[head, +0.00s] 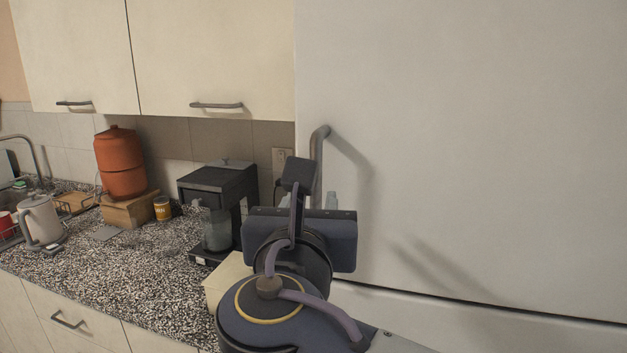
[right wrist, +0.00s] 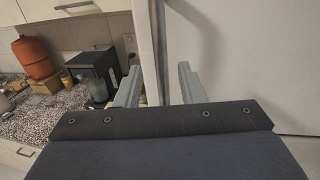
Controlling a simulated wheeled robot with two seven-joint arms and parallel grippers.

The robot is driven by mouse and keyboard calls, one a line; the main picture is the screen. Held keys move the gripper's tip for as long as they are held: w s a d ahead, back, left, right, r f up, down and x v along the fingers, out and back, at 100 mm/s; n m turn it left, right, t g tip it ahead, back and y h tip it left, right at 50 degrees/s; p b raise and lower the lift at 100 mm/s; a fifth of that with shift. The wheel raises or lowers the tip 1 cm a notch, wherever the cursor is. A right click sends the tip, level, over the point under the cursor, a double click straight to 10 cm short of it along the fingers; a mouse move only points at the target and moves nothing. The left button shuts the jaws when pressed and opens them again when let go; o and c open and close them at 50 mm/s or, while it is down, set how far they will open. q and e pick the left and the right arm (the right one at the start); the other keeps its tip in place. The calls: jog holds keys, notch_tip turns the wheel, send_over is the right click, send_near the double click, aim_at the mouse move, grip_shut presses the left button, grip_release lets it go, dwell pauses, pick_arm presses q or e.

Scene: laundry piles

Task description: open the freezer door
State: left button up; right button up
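A tall white fridge-freezer (head: 480,130) fills the right of the head view, its doors shut with a dark seam low down. A grey vertical bar handle (head: 317,150) is on the left edge of the upper door; its lower part is hidden behind my right arm. I cannot tell which door is the freezer's. My right gripper (head: 308,201) is up at this handle. In the right wrist view the two pale fingers of the gripper (right wrist: 160,88) are apart, with the handle (right wrist: 158,45) running between them; contact cannot be told. My left gripper is not in view.
A speckled counter (head: 120,275) runs along the left with a coffee maker (head: 217,200), an orange pot (head: 122,165), a small jar (head: 162,208) and a white kettle (head: 41,220). Cream wall cupboards (head: 210,55) hang above. The space before the fridge face at right looks clear.

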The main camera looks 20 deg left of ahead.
aim_at(316, 187)
jog(key=w, duration=0.2)
jog(key=w+p, duration=0.1)
jog(key=w, duration=0.1)
jog(key=w+a, duration=0.1)
jog(key=w, duration=0.1)
jog(key=shift+c, duration=0.5)
grip_shut()
